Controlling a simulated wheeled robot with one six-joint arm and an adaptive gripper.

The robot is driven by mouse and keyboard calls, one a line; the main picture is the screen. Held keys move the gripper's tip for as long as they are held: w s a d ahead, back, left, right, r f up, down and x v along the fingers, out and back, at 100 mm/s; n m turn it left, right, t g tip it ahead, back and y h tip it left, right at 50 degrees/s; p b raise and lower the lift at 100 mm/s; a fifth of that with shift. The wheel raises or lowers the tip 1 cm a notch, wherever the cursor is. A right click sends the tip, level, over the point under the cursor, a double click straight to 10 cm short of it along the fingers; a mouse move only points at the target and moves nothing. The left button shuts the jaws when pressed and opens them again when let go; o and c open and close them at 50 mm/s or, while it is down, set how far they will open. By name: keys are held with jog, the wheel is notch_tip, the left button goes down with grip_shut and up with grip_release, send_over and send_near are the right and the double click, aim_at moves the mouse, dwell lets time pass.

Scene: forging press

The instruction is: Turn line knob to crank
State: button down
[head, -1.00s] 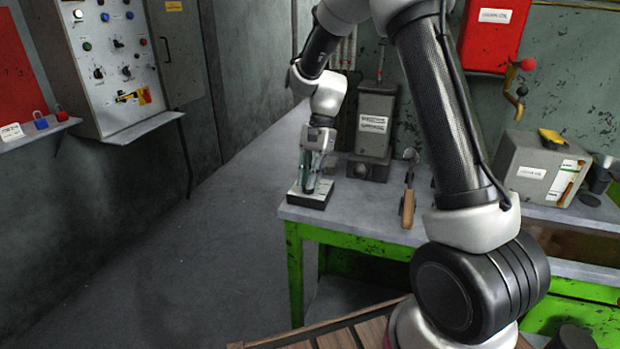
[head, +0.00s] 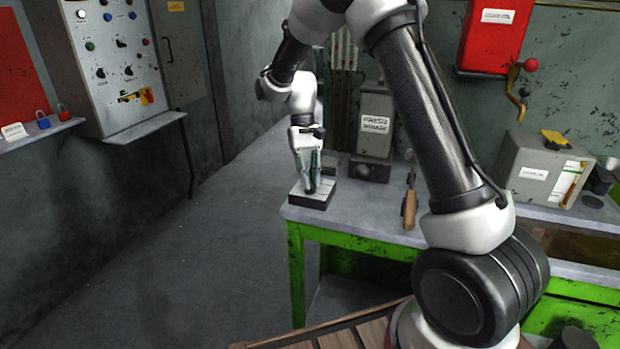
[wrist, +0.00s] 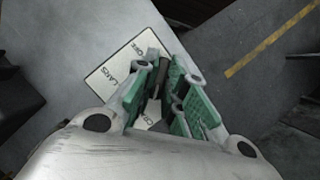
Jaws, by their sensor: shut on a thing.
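The line knob (wrist: 163,72) shows as a dark handle between the green-padded fingers in the wrist view. It stands on a small block with a white labelled top plate (wrist: 112,76), whose lettering is partly covered by the fingers. In the head view this block (head: 318,201) sits at the left front corner of the bench. My gripper (head: 312,187) points down over it, shut on the knob; it also shows in the wrist view (wrist: 172,95). The knob's exact pointing direction is hidden by the fingers.
A grey press box (head: 375,122) stands on the bench behind the gripper. A wooden-handled tool (head: 409,208) lies to the right. A control panel (head: 108,60) is on the left wall. The floor left of the bench (head: 200,250) is clear.

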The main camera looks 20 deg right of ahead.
jog(key=shift+s+f+n+h, duration=0.15)
jog(key=shift+n+h, duration=0.15)
jog(key=shift+n, duration=0.4)
jog(key=c, duration=1.5)
grip_release()
jog(key=v, duration=1.2)
jog(key=shift+a, duration=0.15)
